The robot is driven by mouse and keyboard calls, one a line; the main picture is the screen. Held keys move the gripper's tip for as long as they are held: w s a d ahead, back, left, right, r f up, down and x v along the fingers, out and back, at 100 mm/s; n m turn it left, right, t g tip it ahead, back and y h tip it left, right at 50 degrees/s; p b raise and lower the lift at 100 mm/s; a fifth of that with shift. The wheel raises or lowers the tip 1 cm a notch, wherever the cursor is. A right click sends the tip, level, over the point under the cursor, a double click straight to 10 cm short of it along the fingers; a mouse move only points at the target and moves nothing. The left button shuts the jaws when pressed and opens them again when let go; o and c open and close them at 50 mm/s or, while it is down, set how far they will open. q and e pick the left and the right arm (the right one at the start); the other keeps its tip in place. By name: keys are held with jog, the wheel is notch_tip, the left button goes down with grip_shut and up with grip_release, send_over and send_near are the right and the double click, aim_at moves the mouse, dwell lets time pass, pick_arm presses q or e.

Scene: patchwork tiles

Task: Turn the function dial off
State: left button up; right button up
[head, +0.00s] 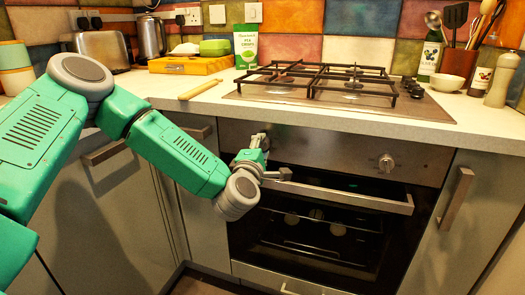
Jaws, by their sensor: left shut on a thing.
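The oven's steel control panel (335,152) runs under the hob. A round dial (386,162) stands at its right end, with nothing touching it. My left gripper (263,143) is at the left part of the panel, above the left end of the oven handle. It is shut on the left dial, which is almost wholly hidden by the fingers. I cannot read its setting. My right gripper is not in view.
The oven door handle (340,195) sticks out just below my left gripper. The worktop edge (330,121) overhangs the panel, with a gas hob (440,112) on top. A rolling pin (200,89) lies on the worktop. A cabinet handle (456,200) juts out at right.

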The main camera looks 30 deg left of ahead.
pick_arm(q)
jog(key=shift+s+f+n+g+b, duration=0.15)
jog(key=shift+n+b, duration=0.1)
jog(key=shift+n, duration=0.5)
jog(key=shift+w+f+n+g+b, duration=0.15)
jog(key=shift+n+b, duration=0.1)
jog(key=shift+n, duration=0.55)
jog(key=shift+s+f+n+g+b, duration=0.15)
jog(key=shift+n+b, duration=0.1)
jog(key=shift+n, duration=0.5)
jog(key=o, duration=1.1)
jog(key=shift+a, duration=0.1)
jog(key=shift+o, duration=0.2)
jog(key=shift+r, duration=0.15)
jog(key=shift+r, duration=0.1)
jog(key=v, duration=1.1)
jog(key=shift+s+f, duration=0.2)
jog(key=shift+s, duration=0.2)
